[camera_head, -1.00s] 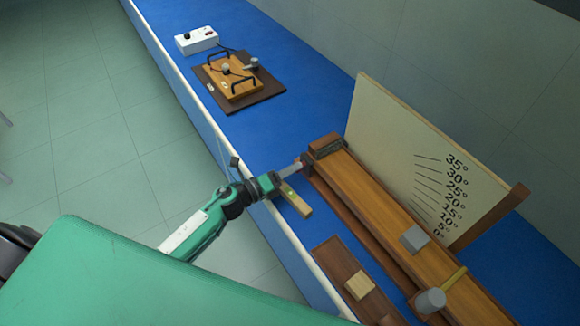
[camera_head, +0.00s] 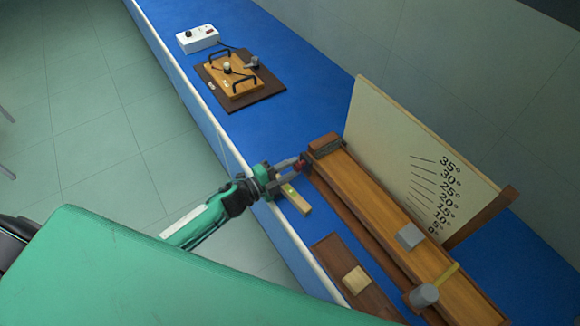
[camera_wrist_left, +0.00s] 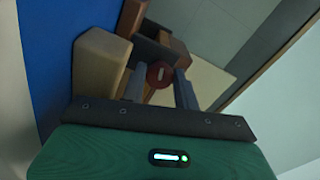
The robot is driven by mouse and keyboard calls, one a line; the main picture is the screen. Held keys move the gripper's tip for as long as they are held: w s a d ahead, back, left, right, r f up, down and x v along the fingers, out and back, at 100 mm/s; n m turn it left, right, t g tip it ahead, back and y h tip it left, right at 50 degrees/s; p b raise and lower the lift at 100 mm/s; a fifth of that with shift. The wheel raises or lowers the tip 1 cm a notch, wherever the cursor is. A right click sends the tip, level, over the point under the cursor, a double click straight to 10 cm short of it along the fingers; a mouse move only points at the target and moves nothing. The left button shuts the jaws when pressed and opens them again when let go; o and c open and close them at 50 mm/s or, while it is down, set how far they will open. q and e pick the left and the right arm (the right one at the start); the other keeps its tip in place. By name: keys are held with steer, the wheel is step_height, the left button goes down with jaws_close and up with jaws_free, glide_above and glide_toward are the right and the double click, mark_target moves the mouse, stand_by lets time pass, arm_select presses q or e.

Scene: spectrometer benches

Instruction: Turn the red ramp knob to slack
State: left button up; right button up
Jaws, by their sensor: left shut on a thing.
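The red ramp knob (camera_wrist_left: 160,74) shows in the left wrist view as a round dark-red disc with a pale mark on its face. It sits at the end of the brown wooden ramp (camera_head: 375,205), and in the head view the knob (camera_head: 300,165) is small at the ramp's far end. My left gripper (camera_head: 297,166) reaches across the bench edge to it. In the left wrist view its two grey fingers (camera_wrist_left: 160,82) stand on either side of the knob, shut on it. My right gripper is not in view.
A pale wooden block (camera_head: 296,200) lies beside the gripper at the bench edge. An angle scale board (camera_head: 400,150) stands behind. A wooden apparatus (camera_head: 232,80) and a white box (camera_head: 197,39) stand farther away.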

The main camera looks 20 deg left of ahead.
arm_select(q)
steer(key=shift+n, duration=0.6)
steer(key=o, duration=0.9)
steer(key=shift+o, duration=0.2)
steer(key=shift+s+f, duration=0.1)
steer(key=shift+f, duration=0.1)
